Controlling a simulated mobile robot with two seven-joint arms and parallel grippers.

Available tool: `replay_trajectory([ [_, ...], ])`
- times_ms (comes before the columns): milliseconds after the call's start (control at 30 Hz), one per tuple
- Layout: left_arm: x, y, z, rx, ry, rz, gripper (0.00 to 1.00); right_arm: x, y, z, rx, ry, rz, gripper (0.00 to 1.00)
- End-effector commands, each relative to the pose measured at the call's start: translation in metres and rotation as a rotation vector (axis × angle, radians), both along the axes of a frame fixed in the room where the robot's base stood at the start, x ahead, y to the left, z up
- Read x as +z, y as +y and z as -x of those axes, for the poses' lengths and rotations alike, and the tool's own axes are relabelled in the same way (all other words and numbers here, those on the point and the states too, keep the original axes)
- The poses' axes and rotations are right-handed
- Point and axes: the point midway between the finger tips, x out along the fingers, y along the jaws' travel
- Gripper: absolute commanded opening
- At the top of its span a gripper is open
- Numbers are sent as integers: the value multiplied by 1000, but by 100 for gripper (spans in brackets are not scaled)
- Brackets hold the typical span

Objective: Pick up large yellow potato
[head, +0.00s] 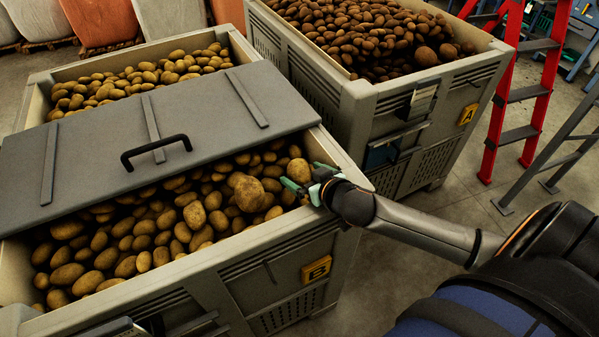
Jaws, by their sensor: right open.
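Crate B (345,160) is full of yellow-brown potatoes. A large yellow potato (299,171) lies near its right inner wall. Another large, lumpy yellow potato (248,193) lies a little to the left; I cannot tell for sure which of the two is meant. My right gripper (304,178) reaches over the crate's right rim with its green-tipped fingers open. The fingertips are right at the potato by the wall, apparently one on each side; I cannot tell whether they touch it. My left gripper is not in view.
A grey lid (215,122) with a black handle (156,152) covers the middle of crate B. Crate A (362,100), full of darker potatoes, stands behind to the right. A red ladder (547,80) stands at the right. Floor (455,195) is open between crate A and my arm.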

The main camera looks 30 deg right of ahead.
Motion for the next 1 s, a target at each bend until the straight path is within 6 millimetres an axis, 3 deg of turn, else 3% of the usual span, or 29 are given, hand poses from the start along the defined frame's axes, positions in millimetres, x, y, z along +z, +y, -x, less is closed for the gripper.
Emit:
replay_trajectory([
  [367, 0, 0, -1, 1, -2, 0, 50, -4, 0, -7, 1, 0, 0, 99],
  [1000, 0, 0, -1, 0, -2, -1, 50, -4, 0, -7, 1, 0, 0, 27],
])
